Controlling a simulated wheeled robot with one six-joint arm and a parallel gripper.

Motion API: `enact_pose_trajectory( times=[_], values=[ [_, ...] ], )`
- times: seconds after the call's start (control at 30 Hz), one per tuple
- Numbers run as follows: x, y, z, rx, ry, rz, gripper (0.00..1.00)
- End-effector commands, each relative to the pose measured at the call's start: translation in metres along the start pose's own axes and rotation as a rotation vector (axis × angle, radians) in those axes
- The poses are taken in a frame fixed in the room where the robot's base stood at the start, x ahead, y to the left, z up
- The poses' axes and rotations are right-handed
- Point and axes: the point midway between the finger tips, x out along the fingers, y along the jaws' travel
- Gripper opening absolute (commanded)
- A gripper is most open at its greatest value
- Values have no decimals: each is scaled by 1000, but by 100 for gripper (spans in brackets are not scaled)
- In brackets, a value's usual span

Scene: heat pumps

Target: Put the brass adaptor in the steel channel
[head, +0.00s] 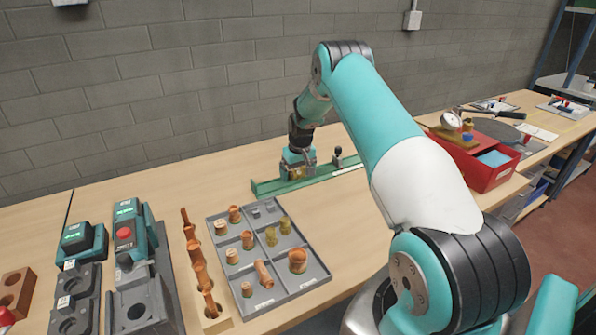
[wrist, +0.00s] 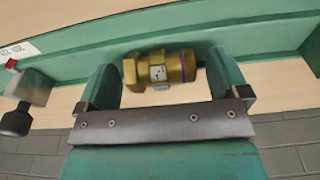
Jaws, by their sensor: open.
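The brass adaptor (wrist: 160,69) has a hex end at the left, a white label in the middle and a thin purple ring at the right. My gripper (head: 297,172) is open, low at the long green channel (head: 268,186) in the head view, where the adaptor cannot be made out. The channel's green side (wrist: 65,62) runs behind the adaptor in the wrist view. I cannot tell whether the adaptor rests in it.
A black-knobbed clamp (head: 338,155) stands by the channel, right of my gripper. A grey divided tray (head: 291,287) with copper and brass fittings lies nearer. Left are a wooden rack (head: 217,323) and teal tool units (head: 130,232). A red bin (head: 480,165) stands right.

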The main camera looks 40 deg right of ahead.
Motion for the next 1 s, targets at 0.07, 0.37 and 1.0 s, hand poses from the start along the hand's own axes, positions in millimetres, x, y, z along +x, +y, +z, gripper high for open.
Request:
enact_pose_trajectory(
  times=[0.07, 0.37, 1.0],
  values=[
    [-5, 0, -1, 0, 2, 0, 93],
    [-63, 0, -1, 0, 6, 1, 93],
    [-201, -136, 48, -220, 16, -105, 93]
  ],
)
